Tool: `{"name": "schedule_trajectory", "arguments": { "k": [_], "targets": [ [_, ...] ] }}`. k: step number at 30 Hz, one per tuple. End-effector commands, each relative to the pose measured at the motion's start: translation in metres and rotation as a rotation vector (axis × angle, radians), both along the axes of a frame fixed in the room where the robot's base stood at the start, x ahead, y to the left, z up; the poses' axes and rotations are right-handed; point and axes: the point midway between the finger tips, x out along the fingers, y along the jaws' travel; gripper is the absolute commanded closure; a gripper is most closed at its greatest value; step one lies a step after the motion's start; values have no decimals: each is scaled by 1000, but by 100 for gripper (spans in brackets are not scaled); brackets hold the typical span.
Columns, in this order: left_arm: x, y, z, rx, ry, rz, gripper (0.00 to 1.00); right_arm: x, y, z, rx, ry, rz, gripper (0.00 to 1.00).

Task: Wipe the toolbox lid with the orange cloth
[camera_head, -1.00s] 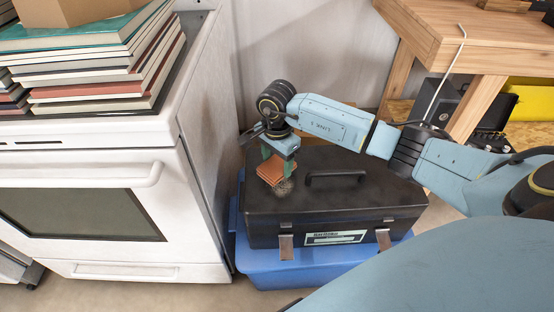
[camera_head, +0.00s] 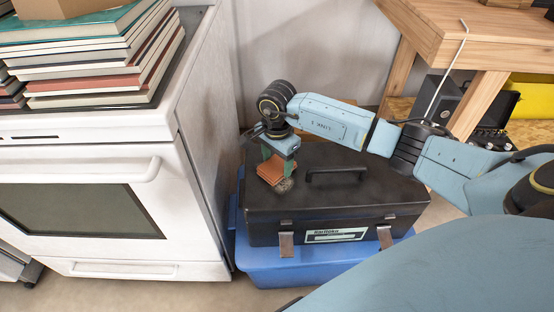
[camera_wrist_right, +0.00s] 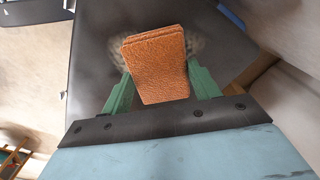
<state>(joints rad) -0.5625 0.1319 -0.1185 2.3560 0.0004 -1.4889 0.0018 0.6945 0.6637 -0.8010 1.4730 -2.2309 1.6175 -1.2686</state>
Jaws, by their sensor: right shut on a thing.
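The black toolbox (camera_head: 340,207) sits shut on a blue bin, with its handle (camera_head: 336,172) on the lid and two latches in front. My right gripper (camera_head: 272,160) is over the left part of the lid, shut on the folded orange cloth (camera_head: 270,171). In the right wrist view the cloth (camera_wrist_right: 157,65) is held between the green fingers (camera_wrist_right: 160,92), low over or on the dark lid (camera_wrist_right: 88,60); I cannot tell whether it touches. A pale grey dusty smudge (camera_head: 285,185) shows on the lid beside the cloth, partly hidden by it. My left gripper is not in view.
The blue bin (camera_head: 275,270) stands on the floor under the toolbox. A white oven (camera_head: 195,110) with stacked books (camera_head: 105,60) stands close on the left. A wooden table (camera_head: 470,40) is at the upper right. A wall is behind.

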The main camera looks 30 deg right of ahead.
Motion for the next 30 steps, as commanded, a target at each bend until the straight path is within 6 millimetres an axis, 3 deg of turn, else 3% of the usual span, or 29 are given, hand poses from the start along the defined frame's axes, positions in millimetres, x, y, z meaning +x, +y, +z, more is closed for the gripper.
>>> {"name": "schedule_trajectory", "arguments": {
  "k": [30],
  "targets": [
    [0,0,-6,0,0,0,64,0,0,-6,-1,-1,-1,57]
  ]
}}
